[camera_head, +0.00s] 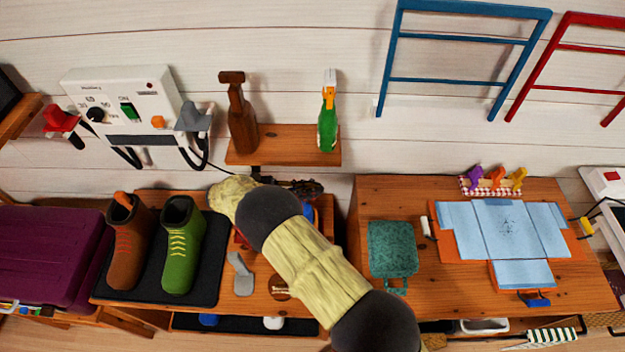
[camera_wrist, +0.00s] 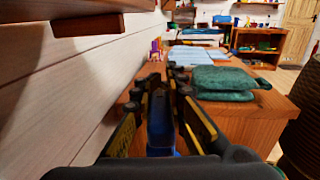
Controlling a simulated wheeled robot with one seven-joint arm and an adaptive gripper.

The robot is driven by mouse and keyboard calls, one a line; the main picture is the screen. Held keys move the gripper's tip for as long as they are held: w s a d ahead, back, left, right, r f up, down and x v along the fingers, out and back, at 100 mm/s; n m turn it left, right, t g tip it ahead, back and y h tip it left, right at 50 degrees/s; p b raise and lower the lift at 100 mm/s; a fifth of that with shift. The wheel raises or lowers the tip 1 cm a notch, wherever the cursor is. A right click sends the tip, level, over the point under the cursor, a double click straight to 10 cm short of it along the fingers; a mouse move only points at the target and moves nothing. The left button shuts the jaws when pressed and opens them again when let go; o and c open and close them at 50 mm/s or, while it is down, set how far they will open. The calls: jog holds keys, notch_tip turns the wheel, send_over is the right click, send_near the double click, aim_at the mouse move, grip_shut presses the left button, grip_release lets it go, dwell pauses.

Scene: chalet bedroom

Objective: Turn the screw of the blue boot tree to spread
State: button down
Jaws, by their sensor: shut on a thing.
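My gripper (camera_head: 306,188) is at the back right of the low wooden bench, with my arm hiding much of that area. In the wrist view my gripper (camera_wrist: 172,85) has its two dark fingers with yellow pads close together. The blue boot tree (camera_head: 309,212) shows only as a small blue patch just below the fingers. In the wrist view a blue part of it (camera_wrist: 160,128) lies between the fingers. I cannot make out its screw or how far it is spread.
A brown boot (camera_head: 128,245) and a green boot (camera_head: 180,250) stand on a black mat to the left. A grey shoehorn (camera_head: 241,275) lies nearby. A wall shelf (camera_head: 283,146) with two bottles is behind. A desk with a green cloth bag (camera_head: 392,248) is close on the right.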

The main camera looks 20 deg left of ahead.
jog(key=shift+s+d+r+m+g+h+p, duration=0.15)
jog(key=shift+m+g+h+p, duration=0.4)
jog(key=shift+p, duration=1.2)
jog(key=shift+s+m+g+p, duration=0.15)
jog(key=shift+m+g+p, duration=0.2)
jog(key=shift+g+p, duration=0.3)
jog(key=c, duration=1.8)
grip_release()
jog(key=shift+o, duration=0.4)
jog(key=n+t+b, duration=0.1)
jog(key=b, duration=0.3)
jog(key=shift+f+y, duration=0.35)
jog(key=shift+w+n+t+b, duration=0.3)
jog(key=shift+t+b, duration=0.3)
jog(key=shift+b, duration=0.35)
